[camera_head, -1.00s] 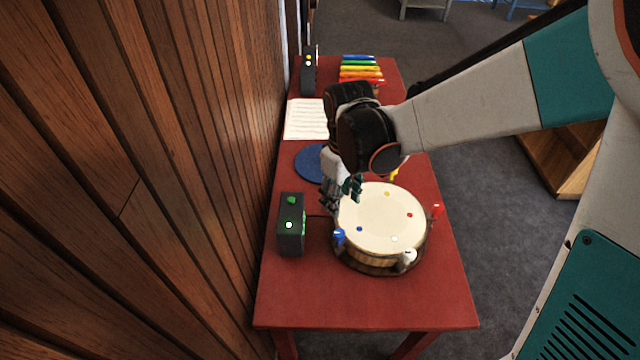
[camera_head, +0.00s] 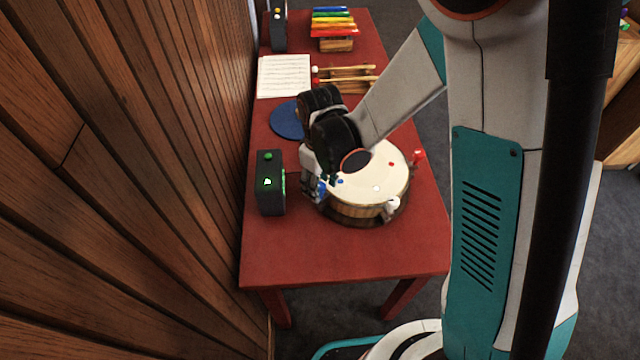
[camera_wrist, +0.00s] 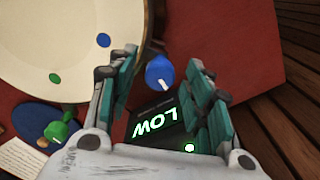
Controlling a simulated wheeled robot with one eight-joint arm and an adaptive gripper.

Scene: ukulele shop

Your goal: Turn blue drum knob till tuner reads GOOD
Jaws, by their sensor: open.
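The drum (camera_head: 350,207) stands on the red table with a cream head and coloured dots. Its blue knob (camera_wrist: 159,71) shows in the wrist view, between and just beyond my open fingers. My gripper (camera_wrist: 161,92) is empty and does not visibly touch the knob. In the head view my gripper (camera_head: 318,188) is at the drum's left rim and mostly hides the blue knob. The tuner (camera_head: 269,183), a dark box left of the drum, has green lights. In the wrist view the tuner (camera_wrist: 165,105) reads LOW in green, with a lit white dot.
A green knob (camera_wrist: 58,130) sits on the drum's rim, with white (camera_head: 391,206) and red (camera_head: 418,156) knobs elsewhere. A blue disc (camera_head: 286,121), sheet music (camera_head: 284,76), mallets and a xylophone (camera_head: 334,25) lie behind. The wooden wall (camera_head: 150,150) is close on the left. The table front (camera_head: 340,255) is clear.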

